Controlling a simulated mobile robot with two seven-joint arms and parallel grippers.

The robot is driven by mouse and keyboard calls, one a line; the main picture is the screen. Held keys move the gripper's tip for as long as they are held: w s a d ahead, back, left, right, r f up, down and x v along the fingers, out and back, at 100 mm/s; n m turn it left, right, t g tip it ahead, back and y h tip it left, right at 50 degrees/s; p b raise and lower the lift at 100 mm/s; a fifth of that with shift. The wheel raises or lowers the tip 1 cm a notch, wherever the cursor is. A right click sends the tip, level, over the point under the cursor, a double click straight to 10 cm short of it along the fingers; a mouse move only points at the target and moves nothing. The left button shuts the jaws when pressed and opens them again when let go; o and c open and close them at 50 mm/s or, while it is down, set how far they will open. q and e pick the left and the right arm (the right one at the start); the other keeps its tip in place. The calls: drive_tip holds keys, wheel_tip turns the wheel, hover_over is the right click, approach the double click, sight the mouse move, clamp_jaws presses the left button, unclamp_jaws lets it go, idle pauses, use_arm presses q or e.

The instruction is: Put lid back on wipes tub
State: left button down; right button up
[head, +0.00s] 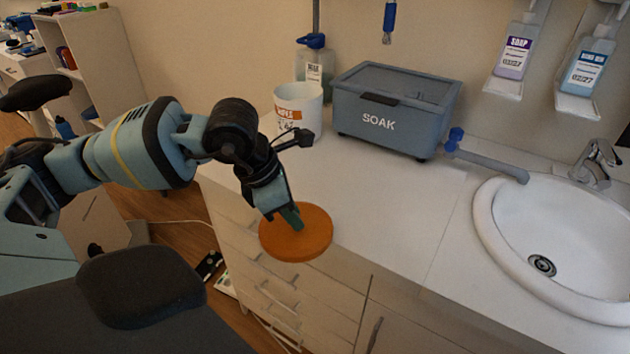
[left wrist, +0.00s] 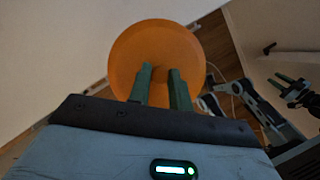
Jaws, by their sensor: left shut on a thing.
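The wipes tub (head: 298,108) is a white cylinder with an orange label, standing upright at the back left of the counter, against the SOAK box side. Its top looks uncovered. The lid (head: 297,243) is an orange disc. My left gripper (head: 292,218) is shut on the lid from above, by what looks like a small raised part at its middle. The lid is at the counter's front edge, in front of the tub; whether it touches the counter is unclear. In the left wrist view the lid (left wrist: 157,50) lies beyond both green fingers (left wrist: 160,78). My right gripper is not in the head view.
A grey SOAK box (head: 395,125) stands right of the tub, with a blue-capped bottle (head: 313,68) behind the tub. A blue-ended tap (head: 490,163) sticks out from the box. The sink (head: 490,215) is at right. The counter's middle (head: 400,205) is clear.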

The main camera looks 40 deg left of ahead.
sight(311, 246)
use_arm(q)
drive_tip(key=d+m+g, duration=0.1)
drive_tip(key=d+m, duration=0.1)
drive_tip(key=m, duration=0.2)
drive_tip(key=d+r+m+g+h, duration=0.1)
drive_tip(key=m, duration=0.3)
drive_tip(key=s+d+m+g, duration=0.1)
drive_tip(key=d+m+g, duration=0.1)
drive_tip(key=m, duration=0.2)
drive_tip(key=shift+s+d+r+h, duration=0.1)
drive_tip(key=shift+d+r+h, duration=0.05)
drive_tip(key=shift+d+h, duration=0.2)
drive_tip(key=s+d+r+m+g+y, duration=0.2)
drive_tip(key=d+r+m+g+y, duration=0.1)
drive_tip(key=m, duration=1.3)
drive_tip(key=shift+s+d+r+m+g+y, duration=0.4)
drive_tip(key=shift+d+g+y, duration=0.3)
drive_tip(key=shift+d, duration=0.4)
drive_tip(key=shift+w+a, duration=0.15)
